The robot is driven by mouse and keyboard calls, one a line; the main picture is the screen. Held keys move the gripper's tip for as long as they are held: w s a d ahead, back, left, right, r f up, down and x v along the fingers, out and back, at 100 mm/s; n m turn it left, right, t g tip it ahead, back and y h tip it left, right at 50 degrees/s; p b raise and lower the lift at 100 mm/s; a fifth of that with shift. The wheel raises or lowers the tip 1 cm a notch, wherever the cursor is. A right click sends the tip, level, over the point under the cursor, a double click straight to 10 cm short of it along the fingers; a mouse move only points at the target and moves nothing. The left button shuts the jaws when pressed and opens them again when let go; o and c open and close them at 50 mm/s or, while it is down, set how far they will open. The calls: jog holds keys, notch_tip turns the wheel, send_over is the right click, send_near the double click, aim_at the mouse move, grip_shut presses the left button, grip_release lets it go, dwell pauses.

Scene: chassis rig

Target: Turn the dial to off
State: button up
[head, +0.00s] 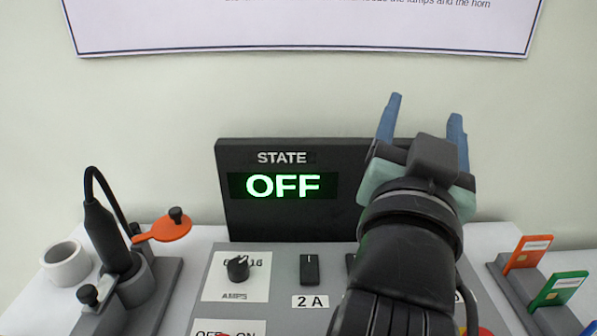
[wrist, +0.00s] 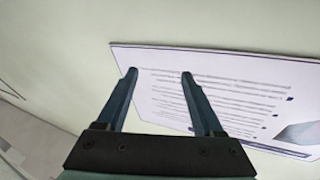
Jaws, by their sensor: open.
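The dial is a black knob (head: 238,268) with a white pointer line on a white AMPS plate, on the grey panel left of centre in the head view. Numbers around it are partly hidden by the knob. My gripper (head: 425,108) is open and empty, raised to the right of the display and pointing up toward the wall. In the wrist view its two blue fingers (wrist: 160,76) stand apart with nothing between them. The knob is outside the wrist view.
A small black switch (head: 310,269) sits above a 2 A label. My arm covers the panel's right part. At left are a black plug with a cable (head: 112,238), an orange tag (head: 168,229) and a white cup (head: 66,265). Orange (head: 528,252) and green (head: 558,288) cards stand at right.

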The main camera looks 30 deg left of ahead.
jog(key=s+a+f+m+g+p, duration=0.1)
jog(key=a+f+g+p, duration=0.2)
jog(key=a+g+p, duration=0.5)
jog(key=s+a+f+g+p, duration=0.2)
jog(key=a+f+g+p, duration=0.15)
jog(key=p, duration=0.85)
jog(key=s+a+f+m+g+h+p, duration=0.1)
jog(key=s+f+g+h+p, duration=0.15)
jog(key=s+g+p, duration=1.05)
jog(key=s+f+t, duration=0.1)
jog(key=f, duration=0.3)
jog(key=s+f+t+p, duration=0.1)
jog(key=s+f+t, duration=0.1)
jog(key=f, duration=0.2)
jog(key=s+f+t+p, duration=0.1)
jog(key=f, duration=0.3)
jog(key=shift+s+a+h, duration=0.2)
jog(key=shift+s+h, duration=0.15)
grip_shut()
